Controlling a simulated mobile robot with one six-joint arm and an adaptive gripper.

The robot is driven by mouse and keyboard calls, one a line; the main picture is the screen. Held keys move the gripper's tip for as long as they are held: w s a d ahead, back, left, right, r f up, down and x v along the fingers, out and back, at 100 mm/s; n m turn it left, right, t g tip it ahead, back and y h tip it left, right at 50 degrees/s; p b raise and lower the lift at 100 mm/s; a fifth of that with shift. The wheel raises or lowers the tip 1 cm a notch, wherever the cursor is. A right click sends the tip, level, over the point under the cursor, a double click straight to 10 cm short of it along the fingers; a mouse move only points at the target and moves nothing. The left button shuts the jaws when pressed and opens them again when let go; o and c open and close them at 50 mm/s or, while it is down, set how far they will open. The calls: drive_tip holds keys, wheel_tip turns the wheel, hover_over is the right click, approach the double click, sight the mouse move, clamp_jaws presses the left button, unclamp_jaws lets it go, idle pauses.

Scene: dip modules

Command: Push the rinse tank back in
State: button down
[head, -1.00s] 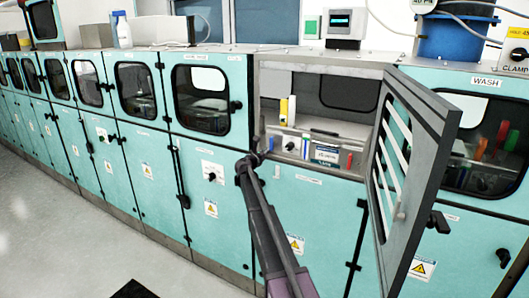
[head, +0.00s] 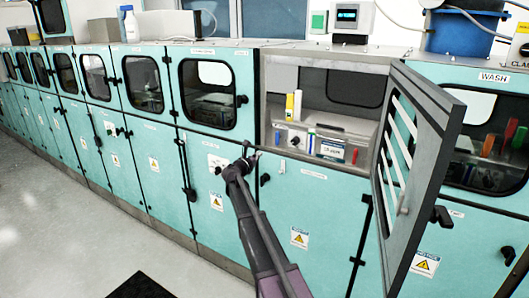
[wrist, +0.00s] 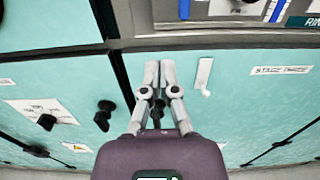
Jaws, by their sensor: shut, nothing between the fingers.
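The rinse tank (head: 305,143) is a grey metal box in the open compartment, its front face close to the opening's front edge. It bears a label and coloured strips. Its lower front also shows at the top right of the wrist view (wrist: 220,8), with a label partly reading "RIN". How far it sticks out is hard to tell. My gripper (head: 246,152) is shut and empty, left of and slightly below the tank. In the wrist view the closed fingertips (wrist: 159,66) are in front of the turquoise panel, below the tank and apart from it.
The compartment's door (head: 416,170) stands open on the right, jutting toward me. A yellow-and-white bottle-like item (head: 292,105) stands at the tank's left. Closed cabinets with dark knobs (head: 241,100) line the left. The floor (head: 60,240) at left is mostly clear.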

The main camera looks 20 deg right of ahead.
drive_tip(key=shift+v, duration=1.15)
drive_tip(key=c, duration=0.7)
unclamp_jaws()
drive_tip(key=shift+d, duration=0.1)
drive_tip(key=shift+o, duration=0.3)
drive_tip(key=shift+s+d, duration=0.15)
drive_tip(key=m+t+h+p, duration=0.1)
drive_tip(key=m+h+p, duration=0.15)
drive_tip(key=m, duration=1.55)
approach(331, 139)
drive_tip(key=shift+s+a+f+y+p, duration=0.15)
drive_tip(key=shift+s+a+y+p, duration=0.1)
drive_tip(key=shift+s+a, duration=0.35)
drive_tip(key=shift+s+a+f+y+p, duration=0.15)
drive_tip(key=shift+s+a+y+p, duration=0.05)
drive_tip(key=shift+s+a, duration=0.4)
drive_tip(key=shift+w+d, duration=0.15)
drive_tip(key=p+x, duration=0.2)
drive_tip(key=x, duration=1.1)
drive_tip(key=shift+w+d+r+p, duration=0.1)
drive_tip(key=shift+w+r+p, duration=0.1)
drive_tip(key=shift+p, duration=0.1)
